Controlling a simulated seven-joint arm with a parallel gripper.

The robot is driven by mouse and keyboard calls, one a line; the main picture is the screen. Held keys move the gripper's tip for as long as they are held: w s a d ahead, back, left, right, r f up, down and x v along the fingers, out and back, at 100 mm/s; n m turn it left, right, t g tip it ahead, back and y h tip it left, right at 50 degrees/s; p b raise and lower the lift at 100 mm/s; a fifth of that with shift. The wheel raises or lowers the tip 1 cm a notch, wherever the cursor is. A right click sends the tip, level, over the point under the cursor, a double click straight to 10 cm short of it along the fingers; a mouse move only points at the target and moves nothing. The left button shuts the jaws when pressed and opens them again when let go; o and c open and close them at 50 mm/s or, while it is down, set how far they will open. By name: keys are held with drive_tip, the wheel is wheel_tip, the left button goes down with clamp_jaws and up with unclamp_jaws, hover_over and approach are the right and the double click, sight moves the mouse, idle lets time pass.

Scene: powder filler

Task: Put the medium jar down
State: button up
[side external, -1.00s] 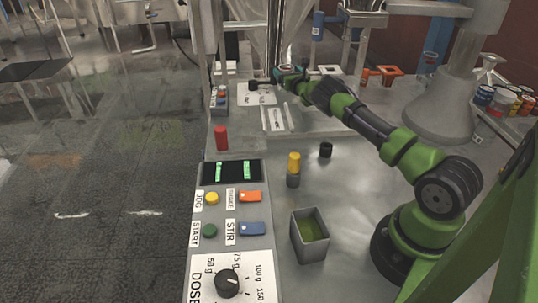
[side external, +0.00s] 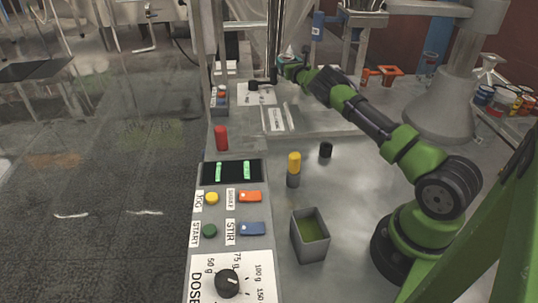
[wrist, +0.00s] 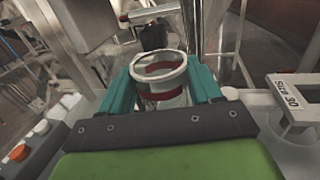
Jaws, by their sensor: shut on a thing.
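The medium jar (wrist: 160,72) is a clear, open-mouthed jar with a red band, in the middle of the wrist view. My gripper (wrist: 163,88) is shut on it, with a teal finger on each side, and the jar mouth faces up toward the camera. In the side view my gripper (side external: 284,63) is at the far end of the bench, by the filler column. The jar is small and mostly hidden there. I cannot tell whether its base touches a surface.
A white holder marked with a size (wrist: 296,100) lies to the right in the wrist view. Orange holders (side external: 389,71) stand at the back right. A dark upright rod (side external: 273,45) is close to my gripper.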

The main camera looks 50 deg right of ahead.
drive_tip(key=r, duration=0.3)
drive_tip(key=shift+s+a, duration=0.15)
drive_tip(key=shift+s, duration=0.05)
drive_tip(key=d+v, duration=0.1)
drive_tip(key=v, duration=1.8)
drive_tip(key=s+a+r+n+t+y, duration=0.1)
drive_tip(key=a+r+n+y, duration=0.15)
drive_tip(key=a, duration=0.75)
drive_tip(key=s+a+r+n+t+y, duration=0.1)
drive_tip(key=a+r+n+y, duration=0.2)
drive_tip(key=a, duration=0.8)
drive_tip(key=s+a+r+n+t+y, duration=0.1)
drive_tip(key=a+r+y, duration=0.25)
drive_tip(key=a, duration=0.65)
drive_tip(key=w+d+f+m+g+h, duration=0.25)
drive_tip(key=d+h, duration=0.25)
drive_tip(key=d, duration=0.3)
drive_tip(key=w+d+f+m+g+h, duration=0.15)
drive_tip(key=d+m+h, duration=0.25)
drive_tip(key=d, duration=0.4)
drive_tip(key=shift+t, duration=0.5)
drive_tip(key=shift+w+a+f, duration=0.1)
drive_tip(key=shift+f, duration=1.5)
drive_tip(key=shift+w+a+f, duration=0.1)
drive_tip(key=shift+w+f, duration=0.05)
drive_tip(key=shift+f, duration=1.45)
drive_tip(key=shift+f, duration=0.55)
drive_tip(key=o, duration=1.2)
